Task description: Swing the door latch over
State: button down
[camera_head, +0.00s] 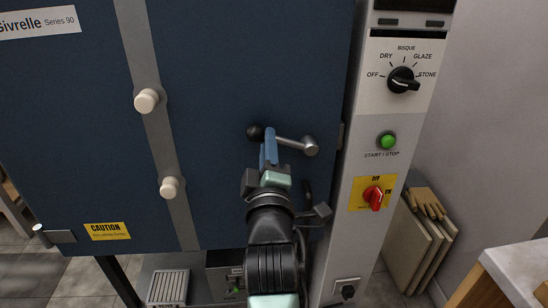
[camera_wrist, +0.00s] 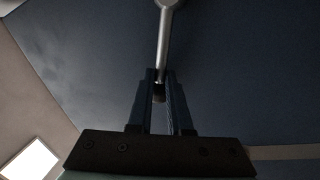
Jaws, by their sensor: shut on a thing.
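The door latch (camera_head: 290,142) is a silver lever on the right side of the blue door (camera_head: 220,70). Its round silver hub (camera_head: 311,147) is at the right and its black knob (camera_head: 255,132) at the left, so it lies nearly level. My gripper (camera_head: 268,136) reaches up from below and is shut on the lever near the knob. In the wrist view the lever (camera_wrist: 164,42) runs down from its hub to between the fingers (camera_wrist: 160,80). The fingers hide part of the lever.
The control panel (camera_head: 368,130) with a black dial (camera_head: 403,80), a green button (camera_head: 388,142) and a red switch (camera_head: 373,196) stands close to the right. Two cream plugs (camera_head: 147,101) stick out of the door at the left. A worktop (camera_head: 520,270) is at lower right.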

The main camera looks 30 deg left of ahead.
jog(key=shift+s+a+f+n+y+b, duration=0.2)
jog(key=shift+a+f+n+y+b, duration=0.15)
jog(key=shift+n+b, duration=0.35)
jog(key=shift+s+a+f+n+y+b, duration=0.2)
jog(key=shift+f+n+y+b, duration=0.1)
jog(key=shift+n+b, duration=0.4)
jog(key=c, duration=0.8)
grip_release()
jog(key=shift+a+f, duration=0.1)
jog(key=shift+o, duration=0.2)
jog(key=shift+w, duration=0.1)
jog(key=shift+d, duration=0.2)
jog(key=b+v, duration=0.3)
jog(key=v, duration=1)
jog(key=shift+r+b, duration=0.25)
jog(key=shift+b, duration=0.1)
